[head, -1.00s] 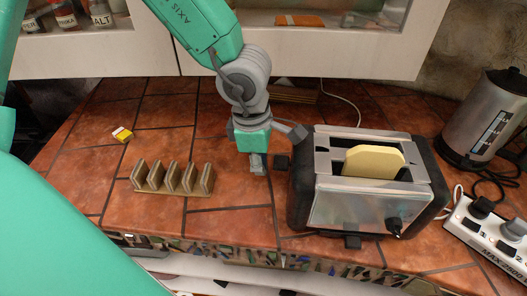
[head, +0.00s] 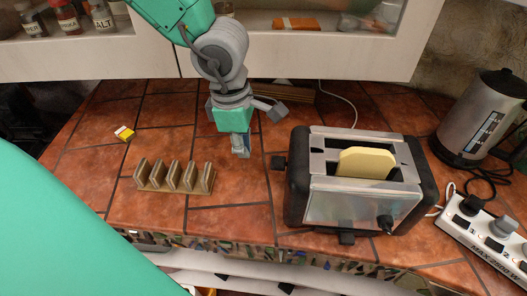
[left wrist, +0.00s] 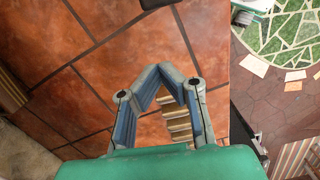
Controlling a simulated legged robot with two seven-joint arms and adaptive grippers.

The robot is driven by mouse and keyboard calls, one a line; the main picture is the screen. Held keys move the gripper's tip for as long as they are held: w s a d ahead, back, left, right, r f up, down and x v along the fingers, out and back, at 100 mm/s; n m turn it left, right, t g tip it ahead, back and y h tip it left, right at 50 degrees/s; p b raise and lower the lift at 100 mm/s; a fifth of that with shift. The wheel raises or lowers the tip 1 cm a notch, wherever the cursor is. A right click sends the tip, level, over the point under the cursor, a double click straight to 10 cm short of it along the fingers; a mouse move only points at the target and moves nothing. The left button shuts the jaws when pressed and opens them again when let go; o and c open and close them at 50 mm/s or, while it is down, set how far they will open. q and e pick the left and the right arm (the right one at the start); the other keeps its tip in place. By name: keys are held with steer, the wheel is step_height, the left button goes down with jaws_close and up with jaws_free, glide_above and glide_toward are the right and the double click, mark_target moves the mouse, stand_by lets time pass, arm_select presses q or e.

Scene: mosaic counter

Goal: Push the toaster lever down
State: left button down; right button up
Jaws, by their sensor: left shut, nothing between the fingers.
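The silver and black toaster (head: 350,208) stands on the tiled counter, with a slice of bread (head: 366,163) sticking out of its slot. A dark lever-like block (head: 278,162) juts from its left side, and a black knob (head: 385,224) sits on its front. My left gripper (head: 241,150) is shut and empty, left of the toaster and apart from the block. In the left wrist view its fingertips (left wrist: 160,72) meet above the tiles. My right gripper is not in view.
A slatted wooden rack (head: 175,178) stands left of my gripper, with a small yellow box (head: 124,134) behind it. A kettle (head: 478,118) and a power strip (head: 490,236) are to the right. White cabinets (head: 90,55) hang at the back. Bare tiles lie between rack and toaster.

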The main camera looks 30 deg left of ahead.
arm_select(q)
step_height(320, 180, up, 8)
steer(key=a, duration=0.1)
steer(key=shift+s, duration=0.2)
steer(key=shift+d+f, duration=0.1)
steer(key=shift+d, duration=0.1)
